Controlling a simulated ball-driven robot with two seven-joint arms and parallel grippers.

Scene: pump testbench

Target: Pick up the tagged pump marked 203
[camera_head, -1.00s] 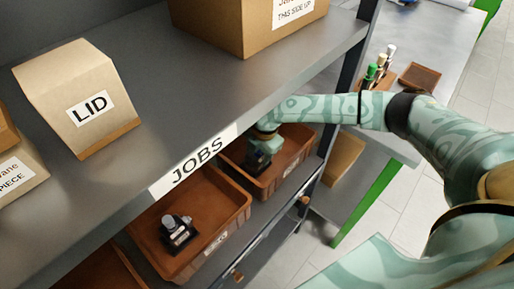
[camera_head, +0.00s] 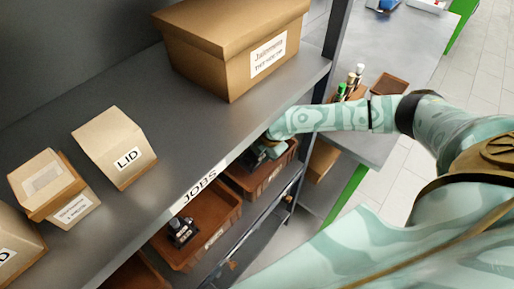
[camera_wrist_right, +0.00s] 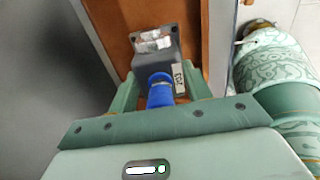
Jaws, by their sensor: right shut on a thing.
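The tagged pump (camera_wrist_right: 160,62) is a dark grey block with a blue round part and a pale tag on its side that appears to read 203. My right gripper (camera_wrist_right: 160,92) is shut on it, with one green finger on each side, in the right wrist view. In the head view the right gripper (camera_head: 264,149) is at the right-hand brown bin (camera_head: 262,186) under the JOBS shelf, and the arm and shelf edge mostly hide the pump. Whether the pump touches the bin floor I cannot tell. My left gripper is not in view.
Another dark pump (camera_head: 181,229) stands in the middle brown bin (camera_head: 206,246). The grey shelf (camera_head: 195,135) overhangs the bins closely. On it are a large carton (camera_head: 230,50) and a LID box (camera_head: 115,148). A shelf post (camera_head: 335,40) stands just beyond my right forearm.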

